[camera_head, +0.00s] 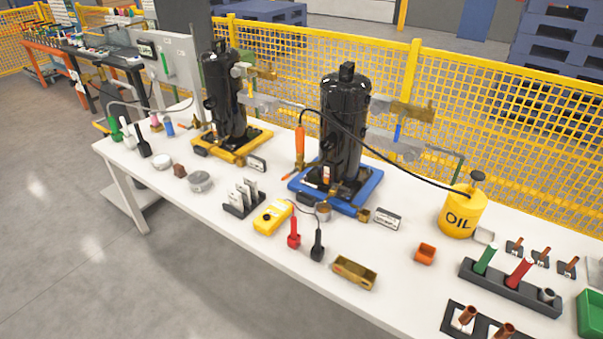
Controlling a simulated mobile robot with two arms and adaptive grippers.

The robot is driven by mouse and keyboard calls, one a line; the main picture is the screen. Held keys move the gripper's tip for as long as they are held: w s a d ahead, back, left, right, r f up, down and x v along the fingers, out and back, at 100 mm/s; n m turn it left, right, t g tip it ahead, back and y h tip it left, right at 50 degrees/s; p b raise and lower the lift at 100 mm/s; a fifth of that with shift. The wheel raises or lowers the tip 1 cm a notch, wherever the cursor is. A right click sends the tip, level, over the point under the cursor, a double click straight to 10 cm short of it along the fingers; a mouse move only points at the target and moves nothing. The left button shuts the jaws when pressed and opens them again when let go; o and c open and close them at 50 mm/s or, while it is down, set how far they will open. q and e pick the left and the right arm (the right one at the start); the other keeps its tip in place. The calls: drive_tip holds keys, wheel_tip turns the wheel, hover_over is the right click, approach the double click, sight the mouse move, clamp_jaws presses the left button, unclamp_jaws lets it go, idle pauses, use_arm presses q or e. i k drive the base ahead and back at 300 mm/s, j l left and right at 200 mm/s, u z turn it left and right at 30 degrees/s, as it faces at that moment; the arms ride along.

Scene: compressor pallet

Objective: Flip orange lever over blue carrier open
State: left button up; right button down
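The blue carrier (362,204) lies on the white table under a tall black compressor (343,125). An orange lever (300,146) stands nearly upright at the left of this compressor, above the carrier's left side. Its lower end meets dark parts close to the carrier, and the exact joint is too small to make out. Neither of my grippers is in the head view, and nothing is seen touching the lever.
A second black compressor (222,95) stands on a yellow carrier (235,153) to the left. A black hose runs from the compressor to a yellow oil can (461,213). A yellow multimeter (272,216) and probes lie in front. Yellow mesh fencing (500,115) stands behind the table.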

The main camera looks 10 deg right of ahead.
sight(296, 168)
drive_tip(key=i+j+z, duration=0.35)
drive_tip(key=j+z, duration=0.15)
drive_tip(key=i+j+z, duration=0.25)
drive_tip(key=j, duration=0.2)
drive_tip(key=k, duration=0.1)
